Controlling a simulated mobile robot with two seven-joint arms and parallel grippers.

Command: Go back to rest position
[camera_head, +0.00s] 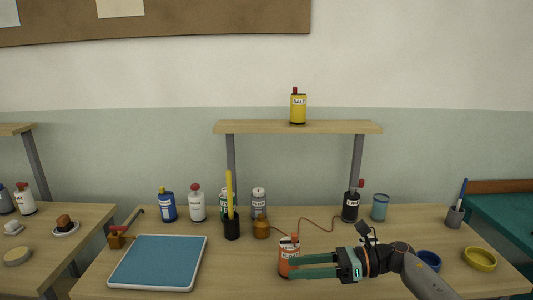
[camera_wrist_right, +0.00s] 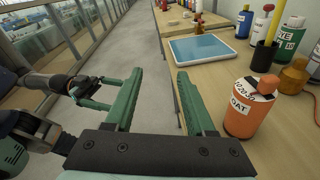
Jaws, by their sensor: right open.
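My right gripper (camera_head: 292,267) is low over the front of the table in the head view, its green fingers pointing left. In the right wrist view its two fingers (camera_wrist_right: 160,72) are apart with nothing between them. An orange bottle (camera_wrist_right: 248,108) stands upright on the table just outside the right-hand finger; in the head view the bottle (camera_head: 285,247) is partly hidden by the fingers.
A blue-topped tray (camera_head: 157,262) lies at the table's left. A black cup with a yellow stick (camera_head: 231,226), a brown bottle (camera_head: 262,228) and several containers stand behind. A shelf (camera_head: 270,127) holds a yellow bottle (camera_head: 298,108). Blue (camera_head: 428,261) and yellow bowls (camera_head: 479,259) sit right.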

